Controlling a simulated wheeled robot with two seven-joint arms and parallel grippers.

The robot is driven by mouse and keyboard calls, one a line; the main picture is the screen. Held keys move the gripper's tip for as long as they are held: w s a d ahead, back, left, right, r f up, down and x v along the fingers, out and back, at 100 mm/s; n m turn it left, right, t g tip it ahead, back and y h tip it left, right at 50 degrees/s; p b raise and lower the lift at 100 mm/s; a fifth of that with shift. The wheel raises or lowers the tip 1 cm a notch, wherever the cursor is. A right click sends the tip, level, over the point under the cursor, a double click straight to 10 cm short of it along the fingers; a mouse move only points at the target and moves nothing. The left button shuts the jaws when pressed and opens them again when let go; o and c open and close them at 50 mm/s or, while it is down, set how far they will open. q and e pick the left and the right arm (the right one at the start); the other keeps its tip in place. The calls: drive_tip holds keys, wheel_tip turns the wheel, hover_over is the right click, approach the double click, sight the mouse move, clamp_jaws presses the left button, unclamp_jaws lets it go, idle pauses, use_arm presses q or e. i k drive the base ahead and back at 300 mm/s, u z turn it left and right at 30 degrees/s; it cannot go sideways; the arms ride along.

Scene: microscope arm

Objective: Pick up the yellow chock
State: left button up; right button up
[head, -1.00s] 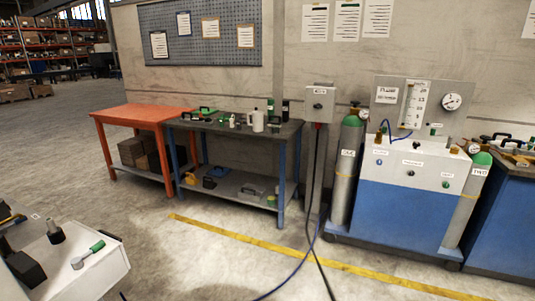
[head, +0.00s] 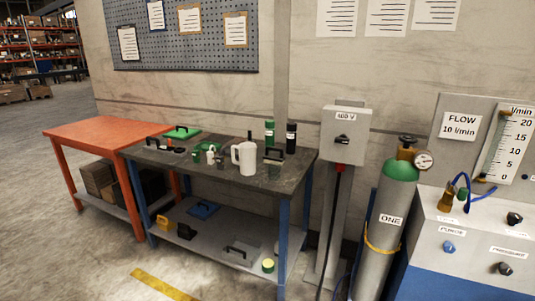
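Neither of my grippers shows in the head view.
The bench top (head: 290,172) above the shelf holds a white jug (head: 245,158) and other items. Blue bench legs (head: 283,240) frame the shelf. An orange table (head: 95,131) adjoins on the left; a gas cylinder (head: 388,235) stands right.

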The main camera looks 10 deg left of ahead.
sight(163, 223)
drive_tip(key=i, duration=1.3)
drive_tip(key=u, duration=1.75)
drive_tip(key=i, duration=2.35)
drive_tip(key=z, duration=1.9)
drive_tip(key=i, duration=0.25)
drive_tip(key=u, duration=0.15)
